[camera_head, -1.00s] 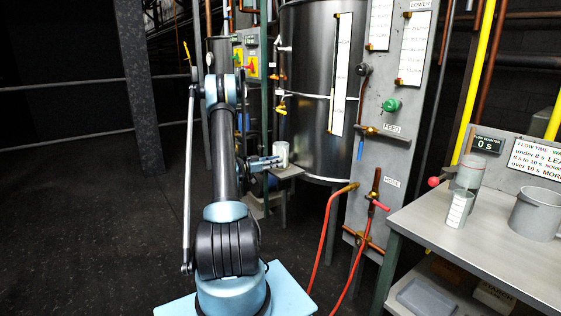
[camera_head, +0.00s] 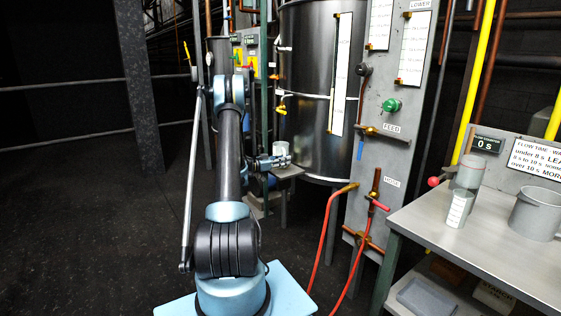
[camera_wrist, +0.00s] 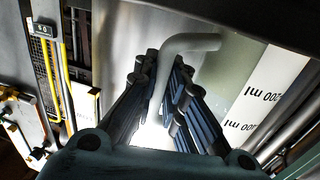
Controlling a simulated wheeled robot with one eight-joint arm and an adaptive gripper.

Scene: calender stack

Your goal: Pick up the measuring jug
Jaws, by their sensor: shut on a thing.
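The fingers hide the handle's lower part. I cannot tell whether the jug's base touches the stand.
The tank (camera_head: 305,120) rises close behind. A valve panel (camera_head: 395,150) and red hoses (camera_head: 325,225) are to the right. A grey bench (camera_head: 480,245) at far right holds a grey pot (camera_head: 537,215) and a labelled cup (camera_head: 458,210). Floor at left is clear.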

